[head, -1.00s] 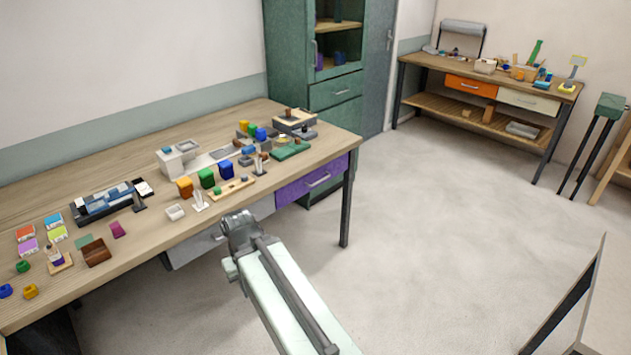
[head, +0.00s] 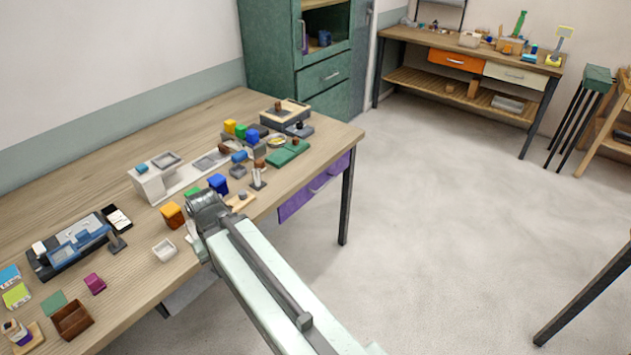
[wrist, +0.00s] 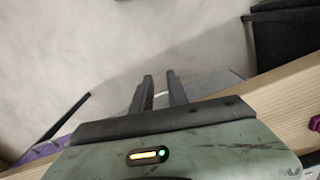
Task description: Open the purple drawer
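The purple drawer (head: 318,186) sits under the right end of the long wooden workbench (head: 215,115). In the head view it looks shut, and my arm stands in front and to the left of it. Its pale handle (head: 325,182) shows on its front. In the wrist view a purple strip (wrist: 42,150), likely this drawer, shows at lower left, off to the side of the fingers. My gripper (wrist: 160,76) has its two dark fingers apart with nothing held between them. The gripper is hidden in the head view behind my arm.
A grey drawer (head: 188,292) is under the bench left of the purple one, mostly hidden by my arm. A dark bench leg (head: 346,198) stands right of the purple drawer. Small blocks and trays cover the benchtop. The floor (head: 430,200) to the right is clear.

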